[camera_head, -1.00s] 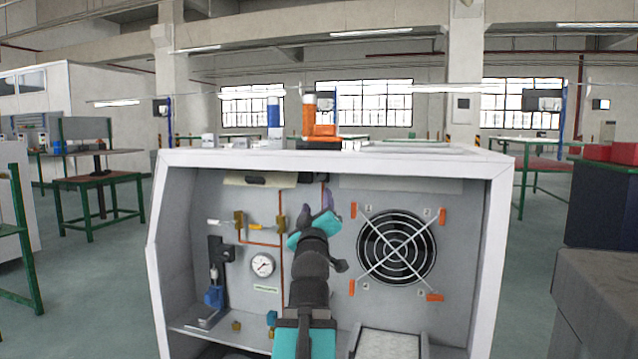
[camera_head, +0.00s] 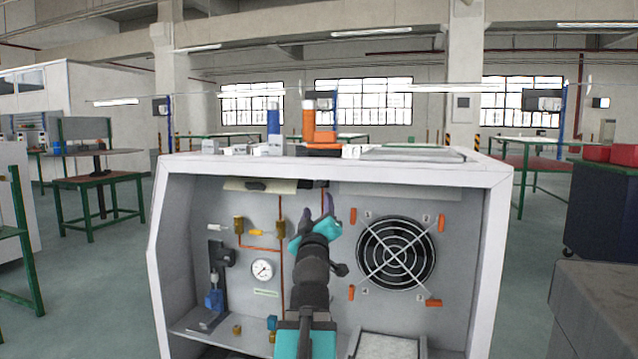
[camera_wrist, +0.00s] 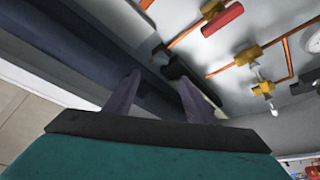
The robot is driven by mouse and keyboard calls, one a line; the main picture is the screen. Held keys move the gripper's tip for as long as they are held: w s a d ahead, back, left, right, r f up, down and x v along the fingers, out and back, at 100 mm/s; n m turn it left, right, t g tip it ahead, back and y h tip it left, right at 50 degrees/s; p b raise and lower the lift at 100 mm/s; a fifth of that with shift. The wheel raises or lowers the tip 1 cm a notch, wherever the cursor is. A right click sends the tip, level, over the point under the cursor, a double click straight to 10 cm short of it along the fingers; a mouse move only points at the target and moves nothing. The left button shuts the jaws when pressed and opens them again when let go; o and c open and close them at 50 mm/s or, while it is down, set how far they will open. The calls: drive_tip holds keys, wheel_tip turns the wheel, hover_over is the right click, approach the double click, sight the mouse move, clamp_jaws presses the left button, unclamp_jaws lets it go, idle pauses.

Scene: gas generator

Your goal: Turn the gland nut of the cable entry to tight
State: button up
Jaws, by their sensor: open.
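My gripper (camera_head: 328,210) is open and empty, raised inside the open white cabinet (camera_head: 498,250) just below its top. In the wrist view its two purple-grey fingers (camera_wrist: 160,92) stand apart with nothing between them. A dark fitting (camera_wrist: 176,66) shows beyond the fingertips, close to the end of a cream strip. It may be the cable entry, but I cannot make out its gland nut or tell whether that is tight. In the head view a dark part (camera_head: 316,184) sits under the cabinet top above the fingers; I cannot tell whether it is the same fitting.
Brass valves (camera_head: 239,226), copper pipes and a round gauge (camera_head: 262,270) are on the back wall left of my arm. A guarded fan (camera_head: 396,253) with orange clips is to the right. A blue-based device (camera_head: 214,298) stands on the lower left shelf. A long dark beam (camera_wrist: 75,45) crosses the wrist view.

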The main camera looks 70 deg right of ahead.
sight(319, 183)
drive_tip(key=shift+p+x, duration=0.95)
drive_tip(key=shift+p, duration=1.15)
drive_tip(key=shift+p+x, duration=1.95)
drive_tip(key=shift+x, duration=3.45)
drive_tip(key=c, duration=1)
